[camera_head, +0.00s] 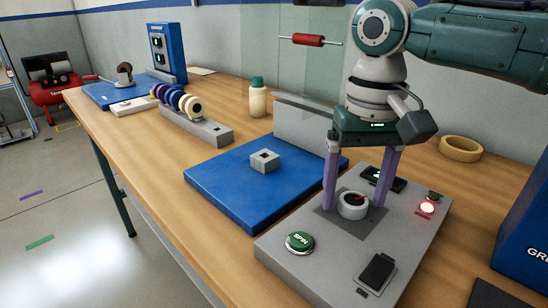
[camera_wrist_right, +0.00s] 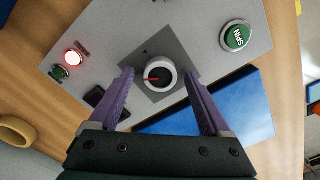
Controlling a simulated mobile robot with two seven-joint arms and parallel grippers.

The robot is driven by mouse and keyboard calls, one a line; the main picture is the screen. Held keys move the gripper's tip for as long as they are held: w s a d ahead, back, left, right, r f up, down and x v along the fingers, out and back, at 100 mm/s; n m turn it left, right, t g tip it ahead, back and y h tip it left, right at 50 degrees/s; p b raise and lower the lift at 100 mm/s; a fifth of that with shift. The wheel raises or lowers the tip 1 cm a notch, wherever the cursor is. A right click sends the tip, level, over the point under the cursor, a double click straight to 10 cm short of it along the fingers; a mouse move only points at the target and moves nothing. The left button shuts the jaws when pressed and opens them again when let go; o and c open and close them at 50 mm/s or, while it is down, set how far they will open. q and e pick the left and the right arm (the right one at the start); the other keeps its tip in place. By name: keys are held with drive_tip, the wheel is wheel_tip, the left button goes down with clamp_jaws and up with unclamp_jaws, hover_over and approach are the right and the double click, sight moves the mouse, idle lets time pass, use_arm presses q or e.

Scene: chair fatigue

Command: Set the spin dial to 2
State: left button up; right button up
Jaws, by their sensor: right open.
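The spin dial (camera_head: 353,204) is a round white knob with a dark top and a red pointer, on a dark square plate of the grey control panel (camera_head: 335,262). It also shows in the right wrist view (camera_wrist_right: 160,75), where the red pointer lies across the dark top toward the left. Any numbers around the dial are too small to read. My right gripper (camera_head: 354,205) points down over the panel, its purple fingers apart on either side of the dial. In the right wrist view the open fingers (camera_wrist_right: 158,74) flank the dial with gaps. My left gripper is not in view.
A green SPIN button (camera_head: 300,242), a lit red lamp (camera_head: 427,207) and a black switch (camera_head: 377,272) sit on the panel. A blue mat (camera_head: 225,190) with a small grey block (camera_head: 264,160) lies left. A yellow tape roll (camera_head: 460,149) lies behind right.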

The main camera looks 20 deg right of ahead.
drive_tip(key=shift+f, duration=0.1)
clamp_jaws()
idle(0.7)
